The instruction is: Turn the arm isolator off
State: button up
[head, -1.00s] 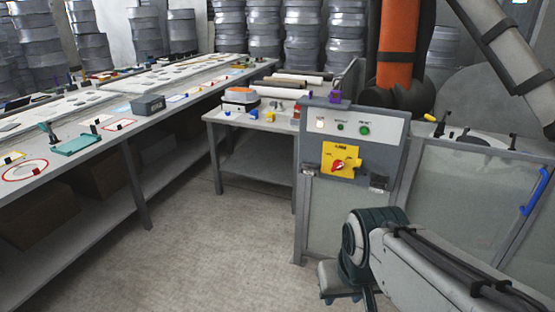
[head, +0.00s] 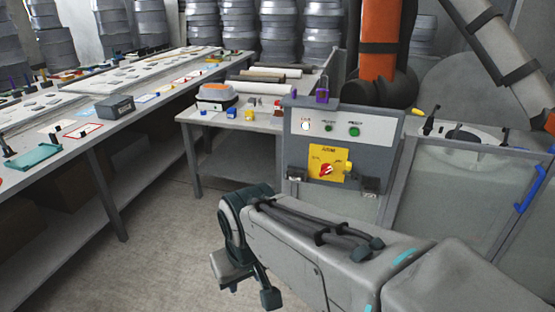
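The arm isolator is a red rotary knob (head: 327,170) on a yellow plate (head: 342,161), on the front of a grey control panel (head: 300,155). The knob's pointer looks tilted, but its exact setting is too small to read. Above it are a lit white lamp (head: 305,126) and two green buttons or lamps (head: 354,130). My gripper (head: 245,284) is low in front and to the left of the panel, pointing down, apart from the knob. Its fingers look spread with nothing between them.
A long bench (head: 75,140) with moulds and tools runs along the left. A fenced cell with an orange robot arm (head: 380,45) and blue handle (head: 529,188) is at right.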

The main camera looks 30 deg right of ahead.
aim_at(326, 169)
jog(key=z, duration=0.4)
jog(key=i, duration=0.85)
jog(key=z, duration=0.65)
